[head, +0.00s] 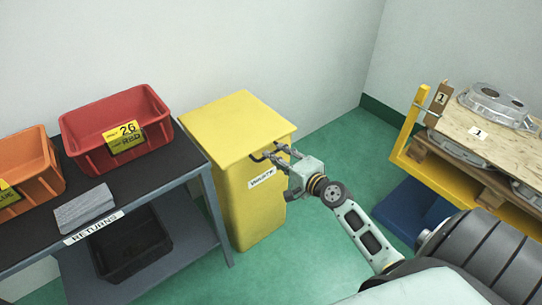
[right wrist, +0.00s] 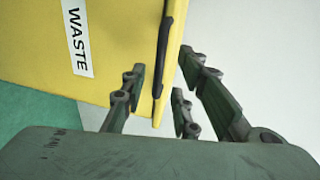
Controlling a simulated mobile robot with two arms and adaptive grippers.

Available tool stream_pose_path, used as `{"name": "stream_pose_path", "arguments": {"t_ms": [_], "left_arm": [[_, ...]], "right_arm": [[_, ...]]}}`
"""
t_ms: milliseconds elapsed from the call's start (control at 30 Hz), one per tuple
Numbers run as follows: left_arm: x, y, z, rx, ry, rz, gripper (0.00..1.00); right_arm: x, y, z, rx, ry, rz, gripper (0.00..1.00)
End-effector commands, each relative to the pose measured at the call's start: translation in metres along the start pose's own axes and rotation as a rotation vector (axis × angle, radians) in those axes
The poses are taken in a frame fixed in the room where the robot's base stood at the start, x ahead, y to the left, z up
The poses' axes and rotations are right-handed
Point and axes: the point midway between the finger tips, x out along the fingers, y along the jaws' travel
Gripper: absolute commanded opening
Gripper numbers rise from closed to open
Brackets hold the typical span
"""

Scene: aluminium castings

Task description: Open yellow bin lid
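The yellow bin (head: 250,200) stands against the wall, with a white WASTE label on its front. Its flat yellow lid (head: 235,125) is closed. A dark handle (right wrist: 164,45) runs along the lid's front edge in the right wrist view. My right gripper (head: 270,153) is at the lid's front edge, by the handle. In the right wrist view its fingers (right wrist: 158,82) are apart, with the lower end of the handle between them in the picture. Contact cannot be made out. My left gripper is not in view.
Left of the bin is a dark-topped table (head: 140,190) with a red crate (head: 85,155), an orange crate (head: 40,175) and a grey block (head: 85,207). A black crate (head: 130,245) is on its lower shelf. At right, a yellow frame (head: 445,180) is beside a pallet of castings. Green floor lies between.

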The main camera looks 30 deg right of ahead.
Motion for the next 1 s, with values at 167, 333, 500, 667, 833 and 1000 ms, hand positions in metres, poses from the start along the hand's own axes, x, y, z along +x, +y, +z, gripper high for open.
{"name": "stream_pose_path", "arguments": {"t_ms": [167, 333, 500, 667, 833, 1000], "left_arm": [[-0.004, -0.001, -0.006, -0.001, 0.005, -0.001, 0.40], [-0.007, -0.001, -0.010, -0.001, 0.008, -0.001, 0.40], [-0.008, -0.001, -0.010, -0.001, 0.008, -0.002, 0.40], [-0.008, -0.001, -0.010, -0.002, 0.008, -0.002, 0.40], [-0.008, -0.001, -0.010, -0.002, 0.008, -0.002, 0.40], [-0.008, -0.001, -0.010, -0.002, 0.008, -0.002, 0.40]], "right_arm": [[0.026, 0.001, 0.000, -0.001, 0.000, 0.001, 0.28], [0.036, 0.002, 0.001, -0.002, -0.001, 0.003, 0.28], [0.037, 0.002, 0.001, -0.003, -0.001, 0.003, 0.28], [0.037, 0.002, 0.001, -0.003, -0.001, 0.003, 0.21], [0.037, 0.002, 0.001, -0.003, 0.000, 0.003, 0.06], [0.037, 0.002, 0.001, -0.003, 0.000, 0.003, 0.00]]}}
